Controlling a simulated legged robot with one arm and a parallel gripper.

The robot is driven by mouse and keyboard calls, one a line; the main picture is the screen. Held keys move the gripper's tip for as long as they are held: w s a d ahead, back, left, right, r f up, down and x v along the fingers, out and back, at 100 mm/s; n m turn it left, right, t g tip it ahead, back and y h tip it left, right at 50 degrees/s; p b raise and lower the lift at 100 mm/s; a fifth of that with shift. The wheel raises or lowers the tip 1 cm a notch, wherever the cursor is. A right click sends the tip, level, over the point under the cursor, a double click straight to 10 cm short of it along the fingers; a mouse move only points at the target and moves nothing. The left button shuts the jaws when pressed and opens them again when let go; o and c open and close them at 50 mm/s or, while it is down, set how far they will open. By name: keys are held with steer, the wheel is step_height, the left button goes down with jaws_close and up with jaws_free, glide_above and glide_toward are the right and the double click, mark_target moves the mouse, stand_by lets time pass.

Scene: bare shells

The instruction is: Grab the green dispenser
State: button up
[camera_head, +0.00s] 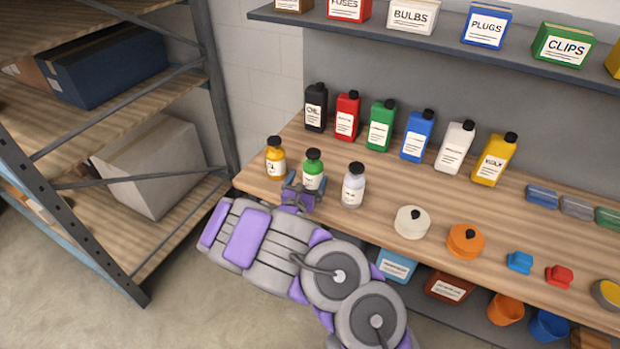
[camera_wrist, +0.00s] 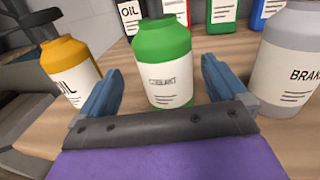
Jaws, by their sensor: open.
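A small green bottle with a white label (camera_head: 313,170) stands upright near the left front of the wooden bench; it also fills the middle of the wrist view (camera_wrist: 162,60). My gripper (camera_head: 302,190) is open at the bench's front edge, facing this bottle. In the wrist view the two blue-grey fingers (camera_wrist: 163,85) lie left and right of the bottle, with a gap on each side and no visible contact. I cannot tell how far the bottle is between them. A taller green bottle with a black cap (camera_head: 381,126) stands in the back row.
A yellow bottle (camera_head: 275,158) stands close on the left, a grey-white bottle (camera_head: 353,186) close on the right. Several taller bottles line the back. A white round container (camera_head: 411,223) and an orange one (camera_head: 465,241) sit farther right. A metal rack (camera_head: 215,85) is at left.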

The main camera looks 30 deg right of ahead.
steer(key=x, duration=0.2)
steer(key=b+x, duration=0.1)
steer(key=x, duration=0.1)
steer(key=d+x, duration=0.1)
steer(key=x, duration=0.1)
steer(key=shift+s+d+f+b, duration=0.15)
steer(key=shift+s+f+b, duration=0.05)
steer(key=shift+b, duration=0.15)
steer(key=shift+a+r, duration=0.2)
steer(key=shift+a, duration=0.55)
steer(key=shift+c, duration=1.4)
steer(key=shift+d+f, duration=0.1)
steer(key=shift+d, duration=0.45)
steer(key=c, duration=0.5)
steer(key=shift+c, duration=1.3)
steer(key=shift+a, duration=0.35)
steer(key=c, duration=0.4)
steer(key=shift+o, duration=0.2)
